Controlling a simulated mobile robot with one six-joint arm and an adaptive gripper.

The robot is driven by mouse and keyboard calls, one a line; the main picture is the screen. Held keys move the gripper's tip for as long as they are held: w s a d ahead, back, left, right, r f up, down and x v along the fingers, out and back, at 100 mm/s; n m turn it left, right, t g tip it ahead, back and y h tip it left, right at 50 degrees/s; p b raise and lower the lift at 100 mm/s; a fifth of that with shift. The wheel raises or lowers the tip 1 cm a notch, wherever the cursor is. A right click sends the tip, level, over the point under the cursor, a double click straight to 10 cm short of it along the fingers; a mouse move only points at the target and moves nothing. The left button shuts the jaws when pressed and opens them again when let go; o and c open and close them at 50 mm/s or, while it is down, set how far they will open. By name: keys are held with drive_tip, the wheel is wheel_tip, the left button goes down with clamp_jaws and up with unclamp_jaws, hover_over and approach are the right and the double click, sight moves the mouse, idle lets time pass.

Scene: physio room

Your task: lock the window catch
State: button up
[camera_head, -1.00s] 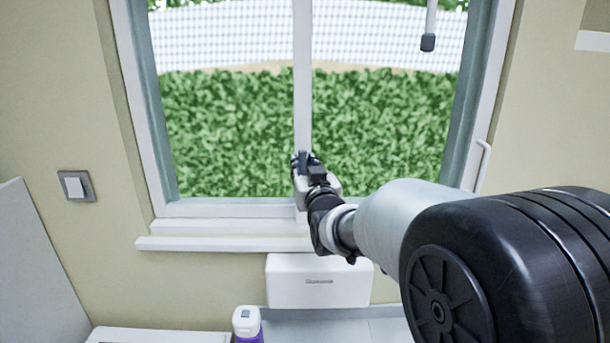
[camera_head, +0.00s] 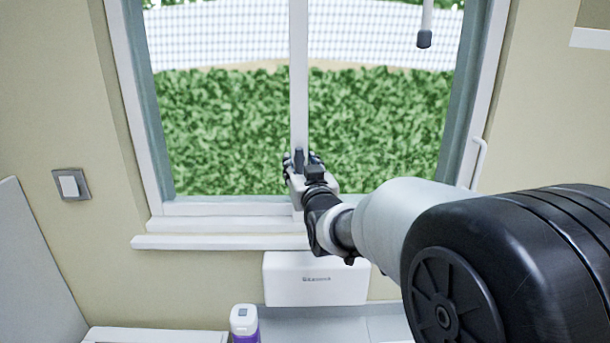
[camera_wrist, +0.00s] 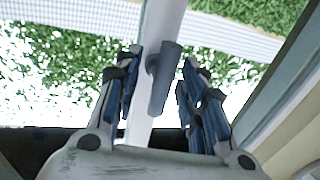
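The window catch is a grey handle (camera_wrist: 164,80) on the white upright bar (camera_wrist: 160,30) in the middle of the window. In the wrist view its lever lies between my two open fingers, with a gap on both sides. My gripper (camera_wrist: 160,98) is open and holds nothing. In the head view my gripper (camera_head: 302,165) is at the lower part of the upright bar (camera_head: 299,80), and the dark catch (camera_head: 299,158) shows just beside its fingers. My gripper hides part of the catch's base in the head view.
A white sill (camera_head: 200,242) runs below the window. Under it are a white box (camera_head: 315,280) and a bottle with a purple body (camera_head: 244,325). A light switch (camera_head: 71,184) is on the left wall. A grey-tipped rod (camera_head: 424,38) hangs at the upper right.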

drive_tip(key=s+d, duration=0.2)
drive_tip(key=s, duration=0.9)
drive_tip(key=shift+d, duration=0.15)
drive_tip(key=shift+f, duration=0.1)
